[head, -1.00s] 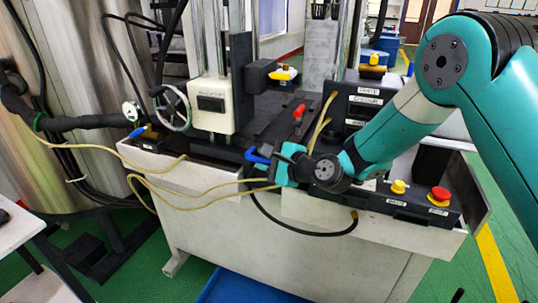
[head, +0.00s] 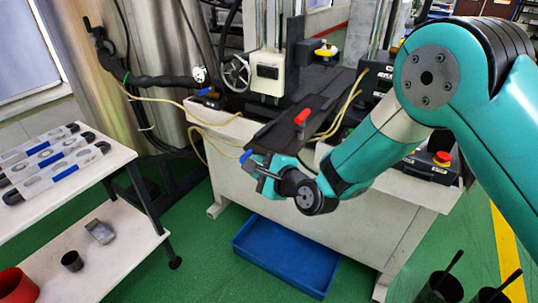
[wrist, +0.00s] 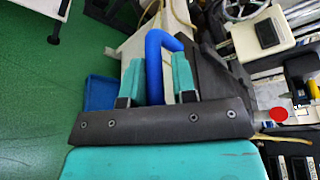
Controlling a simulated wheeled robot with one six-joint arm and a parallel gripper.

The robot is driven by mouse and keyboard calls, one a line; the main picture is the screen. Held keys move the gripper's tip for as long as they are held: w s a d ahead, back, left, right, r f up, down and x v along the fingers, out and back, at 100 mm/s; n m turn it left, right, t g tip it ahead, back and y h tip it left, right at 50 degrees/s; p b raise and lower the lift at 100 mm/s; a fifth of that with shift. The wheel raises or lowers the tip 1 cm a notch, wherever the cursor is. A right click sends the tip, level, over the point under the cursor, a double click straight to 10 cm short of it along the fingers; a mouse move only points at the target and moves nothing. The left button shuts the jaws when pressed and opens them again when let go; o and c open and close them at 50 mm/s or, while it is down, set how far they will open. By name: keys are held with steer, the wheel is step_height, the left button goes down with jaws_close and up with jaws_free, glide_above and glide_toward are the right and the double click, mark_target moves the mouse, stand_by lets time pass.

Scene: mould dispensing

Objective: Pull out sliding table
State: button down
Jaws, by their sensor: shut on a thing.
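The dark sliding table (head: 272,134) sticks out past the front edge of the machine in the head view, with a red-handled part on it. Its blue handle (head: 246,156) is at the front end, partly hidden by my gripper (head: 261,167). In the wrist view the bent blue handle (wrist: 155,65) stands between the two teal fingers of my gripper (wrist: 157,80), which is shut on it. The dark table (wrist: 203,75) shows just right of the fingers there.
A blue tray (head: 245,247) lies on the green floor below the machine (head: 225,185). A white table (head: 115,160) with several moulds (head: 60,174) stands at left. Dark containers (head: 440,290) stand at bottom right. Yellow hoses (head: 150,96) hang along the machine.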

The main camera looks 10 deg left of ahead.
steer(key=shift+s+f, duration=0.5)
steer(key=shift+s, duration=0.2)
steer(key=c, duration=1.1)
jaws_free()
steer(key=shift+a, duration=0.1)
steer(key=shift+w, duration=0.1)
steer(key=shift+r, duration=0.15)
steer(key=b+v, duration=0.8)
steer(key=v, duration=0.9)
steer(key=shift+d+r, duration=0.2)
steer(key=shift+d, duration=0.1)
